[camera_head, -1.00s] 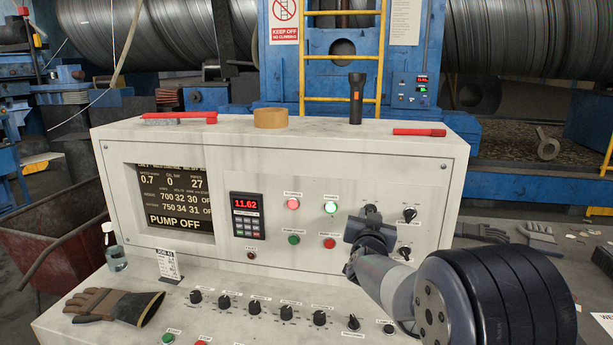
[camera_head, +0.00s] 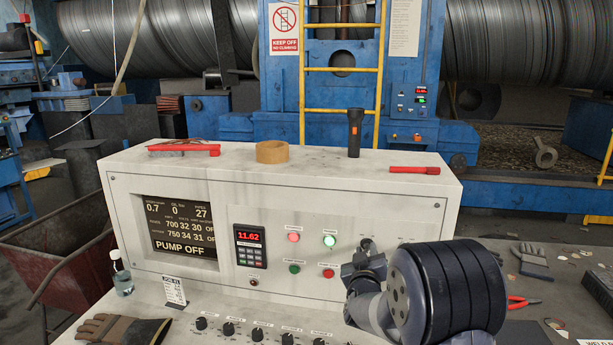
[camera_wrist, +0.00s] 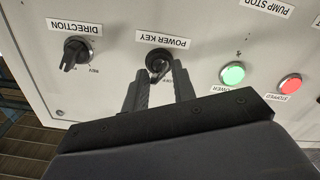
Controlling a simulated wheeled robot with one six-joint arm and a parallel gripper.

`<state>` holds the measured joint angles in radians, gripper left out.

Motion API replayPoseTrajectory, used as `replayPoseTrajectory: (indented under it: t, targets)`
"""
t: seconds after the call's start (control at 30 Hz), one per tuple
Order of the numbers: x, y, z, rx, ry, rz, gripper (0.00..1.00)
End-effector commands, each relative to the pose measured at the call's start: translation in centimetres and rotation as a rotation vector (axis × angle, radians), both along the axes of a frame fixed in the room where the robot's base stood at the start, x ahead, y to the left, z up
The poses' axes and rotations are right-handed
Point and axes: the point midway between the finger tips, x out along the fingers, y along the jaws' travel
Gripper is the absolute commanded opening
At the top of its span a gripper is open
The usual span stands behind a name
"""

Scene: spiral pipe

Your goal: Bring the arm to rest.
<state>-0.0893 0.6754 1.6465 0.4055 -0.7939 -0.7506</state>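My gripper (camera_wrist: 157,80) shows in the wrist view with its two dark fingers apart. The power key (camera_wrist: 158,62), a dark key switch on the pale console face, lies between and just beyond the fingertips. I cannot tell whether they touch it. The direction knob (camera_wrist: 76,52) is to its left, and the lit green power lamp (camera_wrist: 232,74) is to its right. In the head view my gripper (camera_head: 362,262) is small and partly hidden by my thick dark wrist link, close to the console's right part.
The console (camera_head: 290,180) fills the middle. On its top lie a red-handled brush (camera_head: 185,147), a tape roll (camera_head: 272,152), a standing flashlight (camera_head: 354,132) and a red tool (camera_head: 414,170). A glove (camera_head: 120,329) lies on the lower left ledge. Red pliers (camera_head: 522,302) lie at right.

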Motion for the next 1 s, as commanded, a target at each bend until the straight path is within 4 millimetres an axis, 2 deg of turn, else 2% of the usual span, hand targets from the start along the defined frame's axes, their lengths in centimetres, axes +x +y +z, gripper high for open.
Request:
replayPoseTrajectory:
  t: [0.13,0.2,0.4,0.6,0.8,1.0]
  targets:
    - [0.0,0.0,0.4,-0.073,0.018,0.0,0.25]
    - [-1.5,0.4,-0.3,-0.067,0.013,0.002,0.25]
    - [-4.7,1.0,-0.2,-0.065,0.012,0.001,0.25]
    - [-7.1,1.5,-0.1,-0.065,0.012,0.001,0.25]
    - [-8.0,1.6,-0.1,-0.065,0.014,0.0,0.25]
    - [-8.1,1.6,0.0,-0.065,0.014,0.0,0.25]
